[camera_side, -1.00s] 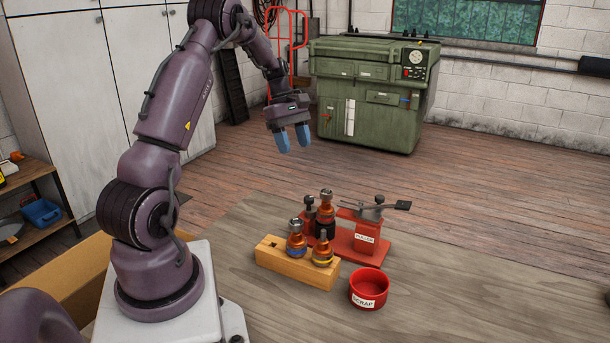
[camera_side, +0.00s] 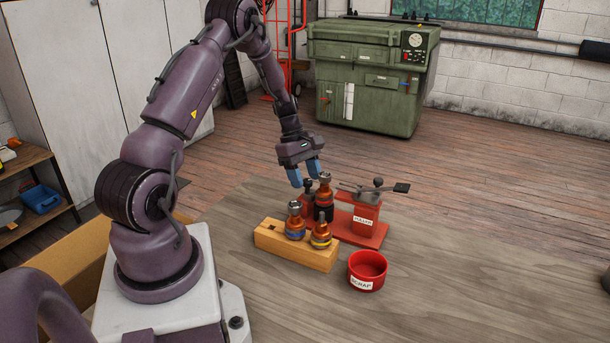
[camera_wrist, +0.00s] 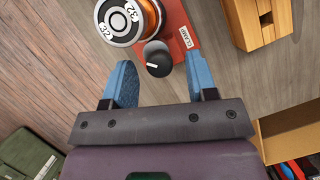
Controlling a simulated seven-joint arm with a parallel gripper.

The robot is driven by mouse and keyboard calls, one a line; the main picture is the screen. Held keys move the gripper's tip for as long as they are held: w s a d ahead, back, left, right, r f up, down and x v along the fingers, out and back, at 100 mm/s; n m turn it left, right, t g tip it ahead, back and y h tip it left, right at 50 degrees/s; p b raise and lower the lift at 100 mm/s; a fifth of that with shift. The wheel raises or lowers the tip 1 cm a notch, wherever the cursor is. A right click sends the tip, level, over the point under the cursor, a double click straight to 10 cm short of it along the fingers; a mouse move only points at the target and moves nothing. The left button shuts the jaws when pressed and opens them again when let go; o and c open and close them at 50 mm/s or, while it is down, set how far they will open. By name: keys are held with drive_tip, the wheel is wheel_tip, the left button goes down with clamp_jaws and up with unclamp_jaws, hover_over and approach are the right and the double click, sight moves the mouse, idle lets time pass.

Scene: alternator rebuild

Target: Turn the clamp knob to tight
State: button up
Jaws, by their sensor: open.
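The clamp knob (camera_wrist: 158,58) is dark with a white pointer line, beside a white label reading CLAMP (camera_wrist: 187,38) on the red fixture (camera_side: 374,238). In the side view the knob (camera_side: 308,187) is partly hidden near my fingers. My gripper (camera_side: 306,174) is open, pointing down just above the knob. In the wrist view its blue fingers stand either side of the knob, with gaps on both sides. A copper-and-black part (camera_side: 325,190) stands upright in the fixture next to the knob; its round top marked 32 (camera_wrist: 119,20) shows in the wrist view.
A wooden block (camera_side: 284,257) holding two copper-coloured parts stands in front of the fixture. A red SCRAP bowl (camera_side: 368,281) is to its right. A lever with a black handle (camera_side: 402,187) sticks out right from the labelled red post.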

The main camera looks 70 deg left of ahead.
drive_tip(key=c, duration=0.9)
drive_tip(key=shift+c, duration=0.2)
drive_tip(key=shift+m, duration=0.4)
drive_tip(key=m+g, duration=0.1)
drive_tip(key=m, duration=0.1)
drive_tip(key=shift+w+a+m, duration=0.1)
drive_tip(key=shift+w+m, duration=0.05)
drive_tip(key=shift+m, duration=0.25)
drive_tip(key=shift+w+m+g, duration=0.15)
drive_tip(key=shift+m+g, duration=0.75)
drive_tip(key=shift+m, duration=0.9)
drive_tip(key=o, duration=0.9)
